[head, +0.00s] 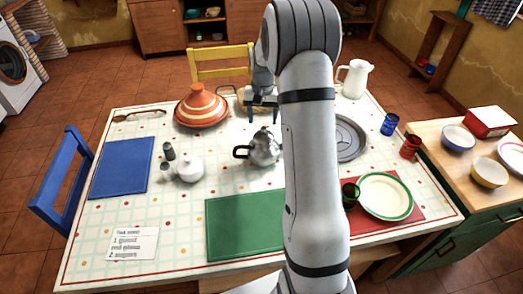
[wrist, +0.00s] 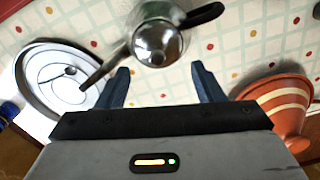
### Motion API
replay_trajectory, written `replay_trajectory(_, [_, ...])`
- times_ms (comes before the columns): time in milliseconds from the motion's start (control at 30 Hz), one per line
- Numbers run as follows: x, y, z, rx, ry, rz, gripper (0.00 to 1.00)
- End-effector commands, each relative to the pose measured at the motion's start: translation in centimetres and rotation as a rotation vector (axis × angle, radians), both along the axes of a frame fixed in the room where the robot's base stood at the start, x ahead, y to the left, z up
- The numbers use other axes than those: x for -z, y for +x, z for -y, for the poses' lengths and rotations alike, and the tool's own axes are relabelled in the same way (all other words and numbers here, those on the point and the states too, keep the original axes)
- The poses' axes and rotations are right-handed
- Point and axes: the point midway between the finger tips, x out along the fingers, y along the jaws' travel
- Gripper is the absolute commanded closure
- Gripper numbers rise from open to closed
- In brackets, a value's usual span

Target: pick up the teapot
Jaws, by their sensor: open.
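The teapot (head: 264,147) is shiny metal with a dark handle on its left side and stands upright on the table in the head view. In the wrist view the teapot (wrist: 158,38) is near the top middle, with its black handle to the right and its spout pointing down to the left. My gripper (head: 262,112) is behind the teapot in the head view, apart from it. In the wrist view my gripper (wrist: 160,84) is open and empty, its two fingers pointing toward the teapot. My arm hides part of the table right of the teapot.
An orange striped tagine (head: 202,106) stands left of my gripper. A round grey tray (head: 348,138) lies to the right, partly behind my arm. A white sugar bowl (head: 190,168) stands left of the teapot, and a green mat (head: 245,224) lies in front. A white pitcher (head: 354,78) stands behind.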

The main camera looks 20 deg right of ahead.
Motion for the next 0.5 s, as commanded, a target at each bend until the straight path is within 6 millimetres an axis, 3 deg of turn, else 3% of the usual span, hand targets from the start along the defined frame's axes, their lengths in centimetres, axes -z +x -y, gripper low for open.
replay_trajectory(300, [4.3, -0.4, 0.1, -0.001, 0.000, -0.002, 0.39])
replay_trajectory(500, [5.0, -0.4, 0.1, -0.002, 0.000, 0.000, 0.39])
